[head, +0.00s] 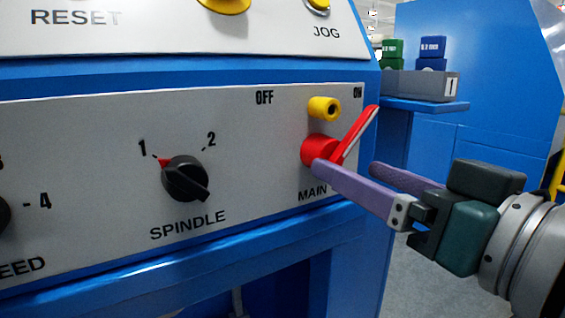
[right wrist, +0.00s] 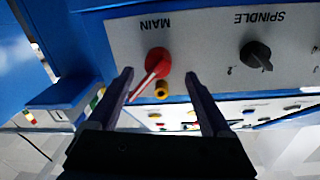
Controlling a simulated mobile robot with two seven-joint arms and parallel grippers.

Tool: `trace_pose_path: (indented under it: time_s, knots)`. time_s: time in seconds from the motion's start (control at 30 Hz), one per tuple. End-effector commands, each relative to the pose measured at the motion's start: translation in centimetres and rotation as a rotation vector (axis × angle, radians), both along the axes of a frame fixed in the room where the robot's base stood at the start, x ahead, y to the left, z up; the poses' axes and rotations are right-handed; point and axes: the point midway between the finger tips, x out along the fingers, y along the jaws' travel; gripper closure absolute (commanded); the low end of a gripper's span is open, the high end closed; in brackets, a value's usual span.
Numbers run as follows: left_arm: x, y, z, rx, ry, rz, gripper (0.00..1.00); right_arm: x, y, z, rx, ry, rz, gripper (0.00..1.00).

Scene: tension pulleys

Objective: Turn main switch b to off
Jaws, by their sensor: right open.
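The main switch is a red rotary switch (head: 318,149) on the grey panel above the MAIN label. Its red lever (head: 360,133) tilts up and right, toward the ON mark (head: 358,91); the OFF mark (head: 264,97) is at upper left. The switch also shows upside down in the right wrist view (right wrist: 157,61). My right gripper (head: 348,168) is open, with purple fingers. One finger overlaps the hub's lower edge in the head view; the other is behind, right of the lever. In the right wrist view the lever lies between the fingers, near the left one; contact cannot be told.
A yellow cylinder (head: 324,108) sticks out just above the switch. The black SPINDLE knob (head: 185,179) is to the left. A blue shelf (head: 424,105) with a grey box (head: 417,85) is behind at the right. Open floor shows below the shelf.

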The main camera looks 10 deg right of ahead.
Motion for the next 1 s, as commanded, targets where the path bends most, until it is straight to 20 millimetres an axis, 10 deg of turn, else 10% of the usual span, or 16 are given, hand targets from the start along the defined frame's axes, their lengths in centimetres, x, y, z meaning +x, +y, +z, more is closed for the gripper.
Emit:
trace_pose_path:
  time_s: [0.3, 0.7, 1.0]
  knots:
    - [0.0, 0.0, -0.9, -0.001, -0.001, -0.001, 0.50, 4.4, 1.3, -0.1, 0.000, -0.001, 0.000, 0.17]
    - [0.0, -0.3, -0.9, -0.011, 0.000, 0.004, 0.50, 5.1, 1.6, 0.0, -0.001, 0.001, 0.000, 0.17]
    - [0.0, -0.4, -0.9, -0.013, -0.001, 0.005, 0.50, 5.1, 1.5, 0.0, -0.001, 0.001, 0.000, 0.51]
